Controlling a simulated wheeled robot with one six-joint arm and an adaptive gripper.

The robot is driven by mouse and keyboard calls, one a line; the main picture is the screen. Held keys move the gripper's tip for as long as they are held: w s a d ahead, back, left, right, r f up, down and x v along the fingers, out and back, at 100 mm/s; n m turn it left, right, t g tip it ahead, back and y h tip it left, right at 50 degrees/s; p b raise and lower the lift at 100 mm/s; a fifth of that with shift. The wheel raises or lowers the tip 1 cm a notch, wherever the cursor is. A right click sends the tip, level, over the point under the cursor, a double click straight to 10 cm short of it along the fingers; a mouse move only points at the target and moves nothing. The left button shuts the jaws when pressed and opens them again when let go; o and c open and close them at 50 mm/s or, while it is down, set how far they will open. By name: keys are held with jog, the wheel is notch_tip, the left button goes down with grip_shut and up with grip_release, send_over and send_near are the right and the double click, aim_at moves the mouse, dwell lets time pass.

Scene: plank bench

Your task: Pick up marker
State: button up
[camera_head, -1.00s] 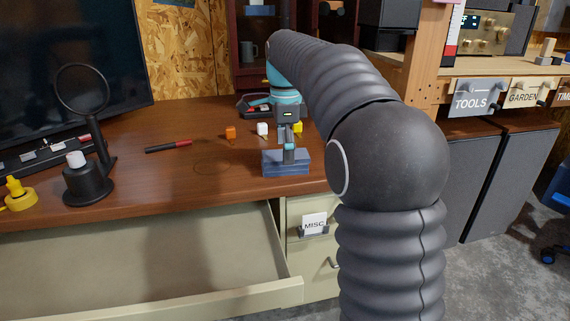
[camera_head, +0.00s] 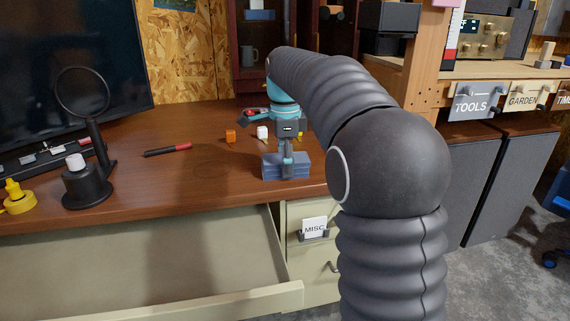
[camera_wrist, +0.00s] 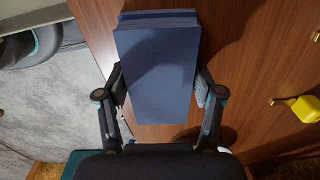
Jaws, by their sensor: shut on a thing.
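The marker (camera_head: 168,150), black with a red end, lies on the brown desk left of my gripper, apart from it. My gripper (camera_head: 286,158) is over a blue box-like block (camera_head: 272,169) near the desk's front edge. In the wrist view the fingers of my gripper (camera_wrist: 155,88) stand on both sides of the blue block (camera_wrist: 155,75), shut on it. The block looks like stacked blue layers and seems to rest on the desk. The marker does not show in the wrist view.
An orange block (camera_head: 230,136) and a white block (camera_head: 262,132) stand behind my gripper. A black magnifier stand (camera_head: 97,135) and a black pot with a white top (camera_head: 88,185) are at left. A drawer (camera_head: 150,265) is open below the desk. Desk around the marker is clear.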

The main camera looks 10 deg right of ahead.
jog(key=shift+r, duration=0.1)
notch_tip(320, 180, up, 4)
jog(key=shift+p, duration=0.5)
jog(key=w+d+r+p, duration=0.1)
jog(key=d+r, duration=0.2)
jog(key=d, duration=0.3)
jog(key=d+r+p, duration=0.1)
jog(key=d+r, duration=0.3)
jog(key=d, duration=0.1)
jog(key=s+a+b, duration=0.1)
jog(key=s+b, duration=0.1)
jog(key=s, duration=0.5)
jog(key=w+a+f, duration=0.2)
jog(key=a, duration=0.1)
jog(key=w+a+f, duration=0.2)
jog(key=a, duration=0.1)
jog(key=w+a+f+b, duration=0.1)
jog(key=w+a+f, duration=0.1)
jog(key=a+f, duration=0.1)
jog(key=shift+a, duration=0.45)
jog(key=shift+f+b, duration=0.4)
jog(key=shift+f, duration=1.55)
jog(key=shift+f, duration=0.15)
jog(key=o, duration=1.3)
jog(key=shift+c, duration=0.2)
